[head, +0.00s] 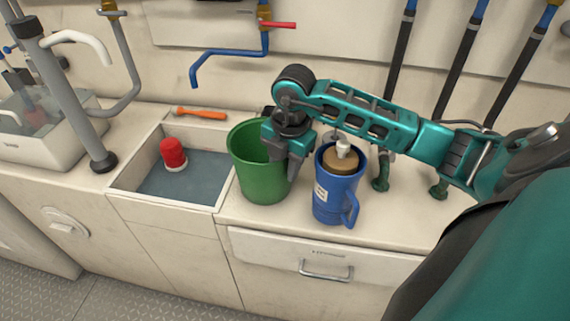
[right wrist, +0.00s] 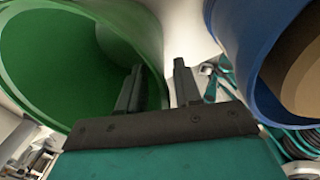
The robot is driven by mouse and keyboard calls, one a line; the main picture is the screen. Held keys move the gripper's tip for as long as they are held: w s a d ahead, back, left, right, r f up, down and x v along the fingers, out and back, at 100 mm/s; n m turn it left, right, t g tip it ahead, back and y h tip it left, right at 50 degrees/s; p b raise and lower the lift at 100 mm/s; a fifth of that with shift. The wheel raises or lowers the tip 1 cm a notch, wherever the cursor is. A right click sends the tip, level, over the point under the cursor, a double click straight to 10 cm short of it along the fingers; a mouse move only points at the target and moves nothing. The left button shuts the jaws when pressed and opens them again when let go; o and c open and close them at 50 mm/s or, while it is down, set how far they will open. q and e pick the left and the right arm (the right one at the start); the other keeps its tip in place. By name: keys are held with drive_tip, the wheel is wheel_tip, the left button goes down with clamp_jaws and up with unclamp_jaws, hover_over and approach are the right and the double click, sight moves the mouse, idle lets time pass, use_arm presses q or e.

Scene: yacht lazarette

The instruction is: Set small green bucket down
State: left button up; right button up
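The small green bucket (head: 263,172) is upright at the counter, just right of the sink; whether its base touches the counter is hard to tell. Its open mouth shows large in the right wrist view (right wrist: 75,75). My right gripper (head: 298,165) is at the bucket's right rim, pointing down. In the right wrist view its two fingers (right wrist: 158,88) stand apart, one over the bucket's mouth and one outside its wall. A gap shows between the wall and the outer finger, so it looks open. My left gripper is not in view.
A blue bucket (head: 333,201) with brown and white contents stands close right of the green one. A sink (head: 202,184) holding a red-and-white object (head: 173,153) lies left. An orange-handled tool (head: 201,114) lies behind the sink. The counter's front edge is close.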

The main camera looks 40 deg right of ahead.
wheel_tip(320, 180, up, 12)
drive_tip(key=s, duration=0.1)
drive_tip(key=s+a+f+n+g+y, duration=0.1)
drive_tip(key=s+a+f+n+y, duration=0.1)
drive_tip(key=a+y, duration=0.45)
drive_tip(key=s+a+f+n+y, duration=0.1)
drive_tip(key=a+f+n+y, duration=0.15)
drive_tip(key=a, duration=0.65)
drive_tip(key=a+r+m+t+y+p, duration=0.1)
drive_tip(key=a+r+m+t+y, duration=0.1)
drive_tip(key=a+r+t+y, duration=0.5)
drive_tip(key=w+d+f+m+t+h, duration=0.1)
drive_tip(key=d+f+m+t+h, duration=0.35)
drive_tip(key=f+m, duration=0.35)
drive_tip(key=w+d+f+m+t+h, duration=0.25)
drive_tip(key=f+m+t+h, duration=0.35)
drive_tip(key=m, duration=0.4)
drive_tip(key=s+d+f+m+g+h, duration=0.2)
drive_tip(key=s+f+g, duration=0.4)
drive_tip(key=s+f, duration=0.4)
wheel_tip(320, 180, down, 4)
drive_tip(key=shift+s+d+f+m+g+h, duration=0.2)
drive_tip(key=shift+s+m+g+h, duration=0.15)
drive_tip(key=shift+m+h, duration=0.45)
